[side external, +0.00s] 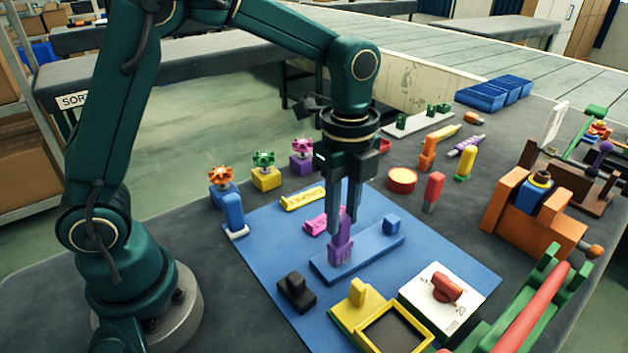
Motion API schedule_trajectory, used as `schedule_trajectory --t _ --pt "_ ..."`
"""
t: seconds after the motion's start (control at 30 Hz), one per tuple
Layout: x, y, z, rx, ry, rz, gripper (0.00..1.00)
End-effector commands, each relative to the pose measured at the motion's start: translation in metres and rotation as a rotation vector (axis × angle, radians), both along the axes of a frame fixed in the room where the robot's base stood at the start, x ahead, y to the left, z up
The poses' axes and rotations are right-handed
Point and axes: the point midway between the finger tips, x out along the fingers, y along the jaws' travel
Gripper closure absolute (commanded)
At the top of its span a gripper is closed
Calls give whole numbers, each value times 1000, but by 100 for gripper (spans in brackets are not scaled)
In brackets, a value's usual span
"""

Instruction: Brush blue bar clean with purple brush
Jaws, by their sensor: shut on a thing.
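The blue bar (374,242) lies on a blue mat (445,262), with a small blue block (392,225) standing at its right end. My gripper (343,220) points straight down over the left part of the bar. It is shut on the purple brush (341,250), which is upright between the fingers. The brush's lower end is at the bar's top and looks in contact with it; the exact contact is too small to tell. The fingers hide part of the brush's upper end.
A magenta piece (315,223) and a yellow piece (303,198) lie behind the bar. A black block (296,292), a yellow-framed tray (358,335) and a white box with a red knob (447,293) stand in front. A red cylinder (433,190) stands right. Orange vise-like equipment (510,205) is farther right.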

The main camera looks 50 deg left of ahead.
Motion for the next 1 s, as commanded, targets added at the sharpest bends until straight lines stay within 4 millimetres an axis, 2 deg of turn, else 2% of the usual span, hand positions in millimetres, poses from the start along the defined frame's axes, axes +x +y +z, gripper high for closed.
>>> schedule_trajectory --t 0.17,0.63,0.7,0.77,1.0 --pt "14 0 0 0 -1 1 100" --pt "-29 2 0 0 1 0 100" --pt "-27 1 6 0 -2 1 100" --pt "-27 1 22 -2 -9 1 100" --pt "-27 1 41 0 -3 1 100"
